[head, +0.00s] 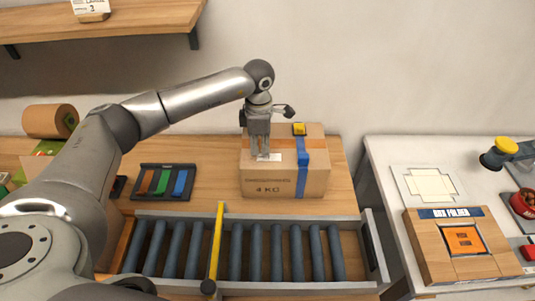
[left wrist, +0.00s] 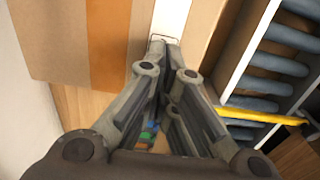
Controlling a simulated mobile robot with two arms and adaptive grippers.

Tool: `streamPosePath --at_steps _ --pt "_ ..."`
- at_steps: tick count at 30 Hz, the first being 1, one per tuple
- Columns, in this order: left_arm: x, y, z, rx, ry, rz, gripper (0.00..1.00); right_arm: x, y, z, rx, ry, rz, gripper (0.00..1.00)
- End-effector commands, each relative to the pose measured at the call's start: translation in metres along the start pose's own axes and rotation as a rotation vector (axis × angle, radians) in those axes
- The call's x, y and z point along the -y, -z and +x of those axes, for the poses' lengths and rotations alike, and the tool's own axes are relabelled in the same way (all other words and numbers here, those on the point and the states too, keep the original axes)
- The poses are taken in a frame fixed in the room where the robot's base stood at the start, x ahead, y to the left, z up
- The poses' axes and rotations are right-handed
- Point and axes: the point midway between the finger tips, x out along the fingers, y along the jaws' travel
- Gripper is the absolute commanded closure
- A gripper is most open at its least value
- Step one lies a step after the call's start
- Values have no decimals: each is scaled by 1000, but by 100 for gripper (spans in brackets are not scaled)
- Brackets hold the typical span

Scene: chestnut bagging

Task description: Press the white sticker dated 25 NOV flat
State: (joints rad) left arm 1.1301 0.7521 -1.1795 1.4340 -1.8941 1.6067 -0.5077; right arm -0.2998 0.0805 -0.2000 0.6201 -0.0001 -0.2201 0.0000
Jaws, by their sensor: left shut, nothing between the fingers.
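The cardboard box (head: 285,180) stands on the wooden table behind the roller conveyor, with printed text including "4 KG" on its front. A white sticker (head: 275,156) lies at the box's upper front edge, partly hidden by my left gripper (head: 261,157). Its date cannot be read. My left gripper is shut and empty, pointing down with its fingertips at the sticker; I cannot tell if they press on it. In the left wrist view, the shut fingertips (left wrist: 163,42) meet the end of a white strip, probably the sticker (left wrist: 171,15). My right gripper is not in view.
A blue tape strip (head: 303,175) runs down the box, with a yellow item (head: 299,129) on top. The roller conveyor (head: 255,250) has a yellow bar (head: 215,240) across it. A dark tray with colored strips (head: 163,182) lies left. A wooden box folder (head: 463,250) stands right.

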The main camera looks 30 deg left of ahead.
Motion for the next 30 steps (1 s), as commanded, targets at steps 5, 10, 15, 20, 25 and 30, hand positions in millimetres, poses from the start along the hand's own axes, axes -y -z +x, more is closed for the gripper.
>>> streamPosePath --at_steps 5,10,15,20,25,30 --pt "-1 0 -16 1 -3 -1 100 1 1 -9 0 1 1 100" --pt "-1 0 -29 2 -3 -1 100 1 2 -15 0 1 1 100" --pt "-1 0 -41 3 -3 -1 100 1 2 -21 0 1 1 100" --pt "-1 0 -50 2 -3 -1 100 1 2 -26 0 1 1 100" --pt "-1 0 -51 2 -3 -1 100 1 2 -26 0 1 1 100" --pt "-1 0 -50 2 -3 -1 100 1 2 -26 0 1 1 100"
